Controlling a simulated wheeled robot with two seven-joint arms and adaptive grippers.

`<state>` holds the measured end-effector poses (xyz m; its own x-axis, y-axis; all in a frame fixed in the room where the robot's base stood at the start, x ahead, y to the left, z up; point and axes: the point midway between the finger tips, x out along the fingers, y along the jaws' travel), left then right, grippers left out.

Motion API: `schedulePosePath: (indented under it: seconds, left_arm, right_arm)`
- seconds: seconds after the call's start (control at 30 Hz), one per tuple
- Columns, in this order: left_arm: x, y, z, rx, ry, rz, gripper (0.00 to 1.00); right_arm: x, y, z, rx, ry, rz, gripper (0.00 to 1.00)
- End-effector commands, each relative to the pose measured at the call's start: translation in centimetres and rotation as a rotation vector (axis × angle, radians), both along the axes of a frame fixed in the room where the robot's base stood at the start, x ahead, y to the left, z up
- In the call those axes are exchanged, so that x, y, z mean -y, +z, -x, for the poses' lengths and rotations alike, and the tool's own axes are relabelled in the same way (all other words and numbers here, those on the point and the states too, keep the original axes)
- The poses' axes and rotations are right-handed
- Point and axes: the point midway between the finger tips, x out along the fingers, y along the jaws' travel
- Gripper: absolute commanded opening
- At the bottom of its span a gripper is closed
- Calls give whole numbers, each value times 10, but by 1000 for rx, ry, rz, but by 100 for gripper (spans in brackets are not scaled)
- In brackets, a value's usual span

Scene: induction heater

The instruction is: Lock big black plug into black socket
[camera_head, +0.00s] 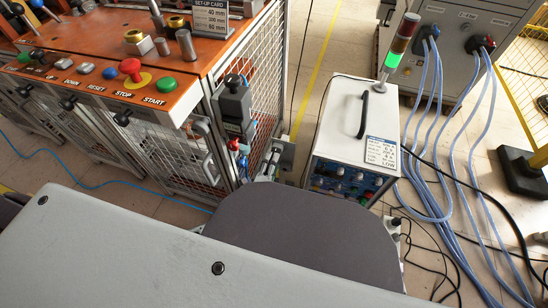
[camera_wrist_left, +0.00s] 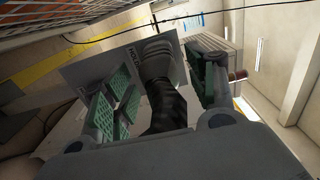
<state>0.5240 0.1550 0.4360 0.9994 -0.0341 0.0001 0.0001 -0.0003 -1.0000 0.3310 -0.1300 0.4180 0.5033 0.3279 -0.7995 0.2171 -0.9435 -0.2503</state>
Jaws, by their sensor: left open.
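In the left wrist view, a big black plug (camera_wrist_left: 166,103) with a dark ribbed body lies between the green-padded fingers of my left gripper (camera_wrist_left: 165,95). The fingers stand apart on either side of it. A lighter grey ribbed round part (camera_wrist_left: 157,58) at its far end meets a grey plate (camera_wrist_left: 95,70). I cannot tell whether this is the socket or how the plug sits in it. My right gripper is not in view.
A wire-mesh cage bench (camera_head: 140,150) with an orange button panel (camera_head: 95,85) stands at left. A black-and-grey latch box (camera_head: 233,105) sits on its corner. A white heater unit (camera_head: 345,130) is right of centre. Blue hoses (camera_head: 440,150) run from a grey cabinet (camera_head: 455,75).

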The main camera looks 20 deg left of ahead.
Motion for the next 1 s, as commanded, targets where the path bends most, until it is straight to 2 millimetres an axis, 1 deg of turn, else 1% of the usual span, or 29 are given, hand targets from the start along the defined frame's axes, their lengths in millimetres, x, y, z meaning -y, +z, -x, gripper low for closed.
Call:
schedulePosePath:
  seconds: [0.1, 0.23, 0.4, 1.0]
  left_arm:
    - [0, -2, -11, 1, 0, 1, 57]
    - [1, -2, -21, 1, 1, 0, 57]
    - [1, -2, -29, 0, 0, 0, 57]
    - [1, -1, -32, 0, 0, 0, 57]
  right_arm:
    - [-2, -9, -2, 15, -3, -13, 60]
    - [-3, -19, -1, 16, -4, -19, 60]
    - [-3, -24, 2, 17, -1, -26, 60]
    - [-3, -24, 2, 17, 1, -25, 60]
